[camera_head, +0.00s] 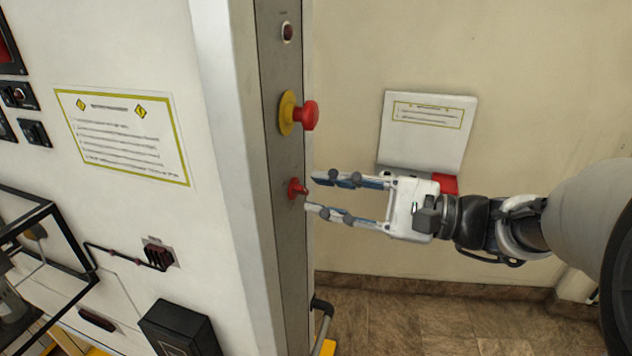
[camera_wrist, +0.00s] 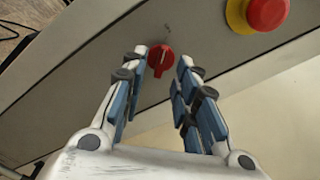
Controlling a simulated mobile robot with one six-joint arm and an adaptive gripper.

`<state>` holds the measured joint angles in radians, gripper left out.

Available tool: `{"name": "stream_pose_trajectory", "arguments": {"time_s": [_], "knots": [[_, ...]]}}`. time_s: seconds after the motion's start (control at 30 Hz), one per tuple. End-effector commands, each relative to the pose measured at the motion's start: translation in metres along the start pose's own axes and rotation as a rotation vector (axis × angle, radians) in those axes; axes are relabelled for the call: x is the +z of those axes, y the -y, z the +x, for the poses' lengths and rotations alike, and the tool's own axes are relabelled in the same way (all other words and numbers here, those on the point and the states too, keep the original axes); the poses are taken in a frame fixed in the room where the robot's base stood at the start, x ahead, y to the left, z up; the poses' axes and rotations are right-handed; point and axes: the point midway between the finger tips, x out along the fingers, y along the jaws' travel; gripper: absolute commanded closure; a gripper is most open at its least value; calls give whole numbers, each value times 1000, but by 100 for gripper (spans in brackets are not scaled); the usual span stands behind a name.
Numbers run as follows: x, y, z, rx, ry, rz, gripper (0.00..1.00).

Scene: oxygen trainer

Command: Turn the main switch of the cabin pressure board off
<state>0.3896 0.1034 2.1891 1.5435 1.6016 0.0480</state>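The red main switch (camera_head: 297,188) is a small rotary knob on the narrow grey side panel (camera_head: 284,240) of the cabin pressure board. In the wrist view the switch (camera_wrist: 161,60) has a light mark on its face and sits just beyond my fingertips, roughly between them. My gripper (camera_head: 310,190) is open and empty, pointing at the panel from the right. In the wrist view its two fingers (camera_wrist: 167,62) stand apart on either side of the knob. I cannot tell whether a fingertip touches it.
A red emergency button on a yellow base (camera_head: 308,115) sticks out above the switch, close to my upper finger. A small dark indicator (camera_head: 287,32) is higher up. A black handle (camera_head: 322,308) is below.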

Motion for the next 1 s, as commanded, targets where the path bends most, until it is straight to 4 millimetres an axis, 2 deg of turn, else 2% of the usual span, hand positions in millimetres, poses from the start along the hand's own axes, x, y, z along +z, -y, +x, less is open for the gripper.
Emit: {"name": "stream_pose_trajectory", "arguments": {"time_s": [0.2,0.43,0.67,0.93,1.0], "knots": [[-1,1,-50,-5,-5,0,72],[-1,0,-88,-2,-3,0,72],[0,0,-100,0,0,1,72],[0,-1,-99,5,-2,-1,72],[0,-9,-94,39,-18,-10,72]]}}
